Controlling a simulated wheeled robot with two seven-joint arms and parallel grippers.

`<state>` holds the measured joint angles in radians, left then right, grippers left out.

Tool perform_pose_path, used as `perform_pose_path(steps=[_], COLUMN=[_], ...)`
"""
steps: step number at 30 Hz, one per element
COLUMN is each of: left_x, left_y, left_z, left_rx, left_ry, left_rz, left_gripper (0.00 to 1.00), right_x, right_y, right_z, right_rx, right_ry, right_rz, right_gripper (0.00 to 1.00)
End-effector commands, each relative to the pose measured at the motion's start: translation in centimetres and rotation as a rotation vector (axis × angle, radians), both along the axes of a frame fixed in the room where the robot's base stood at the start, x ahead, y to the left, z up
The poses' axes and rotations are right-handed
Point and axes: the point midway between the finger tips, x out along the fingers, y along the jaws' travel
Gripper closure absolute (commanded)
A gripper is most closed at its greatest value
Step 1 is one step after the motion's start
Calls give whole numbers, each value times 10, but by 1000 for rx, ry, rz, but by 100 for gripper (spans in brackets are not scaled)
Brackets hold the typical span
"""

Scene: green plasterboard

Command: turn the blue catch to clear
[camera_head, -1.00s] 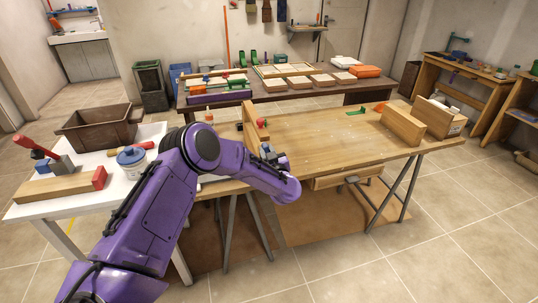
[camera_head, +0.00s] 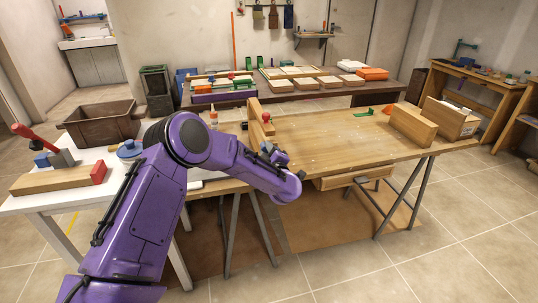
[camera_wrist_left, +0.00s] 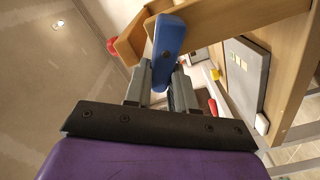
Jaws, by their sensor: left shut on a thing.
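The blue catch (camera_wrist_left: 168,48) is an elongated blue bar in the left wrist view, set against the wooden boards. My left gripper (camera_wrist_left: 161,82) has its two grey fingers on either side of the catch's near end and is shut on it. In the head view the blue catch (camera_head: 266,147) is a small blue spot beside the upright wooden piece (camera_head: 257,118) at the left end of the workbench. My left gripper (camera_head: 273,155) is there too, mostly hidden by my purple arm. My right gripper is in no view.
The workbench top (camera_head: 340,140) is largely clear, with a wooden block (camera_head: 413,125) and a box (camera_head: 450,118) at its right. A white table (camera_head: 30,203) at left holds a brown crate (camera_head: 100,122) and a red-handled tool (camera_head: 35,137). A table with trays stands behind.

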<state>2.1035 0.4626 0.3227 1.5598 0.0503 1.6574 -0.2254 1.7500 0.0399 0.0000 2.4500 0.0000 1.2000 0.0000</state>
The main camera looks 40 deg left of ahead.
Motion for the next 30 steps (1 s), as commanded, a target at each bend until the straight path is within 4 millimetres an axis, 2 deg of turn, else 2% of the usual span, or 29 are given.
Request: perform_pose_path(steps=[6, 21, 22, 24, 30], left_x=[-1, -1, -1, -1, 0], left_y=[2, 2, 2, 2, 1], left_z=[-1, 0, 0, 0, -1], left_rx=[-36, -45, -45, -46, -45], left_ry=[-47, -57, -57, -57, -55], left_rz=[4, 4, 4, 3, 0], left_gripper=[100, 100, 66, 50, 50], right_x=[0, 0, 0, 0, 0], right_y=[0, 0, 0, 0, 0], right_z=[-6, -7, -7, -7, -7], right_rx=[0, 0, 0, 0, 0], right_ry=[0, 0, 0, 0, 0], right_rz=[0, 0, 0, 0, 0], right_gripper=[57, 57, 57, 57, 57])
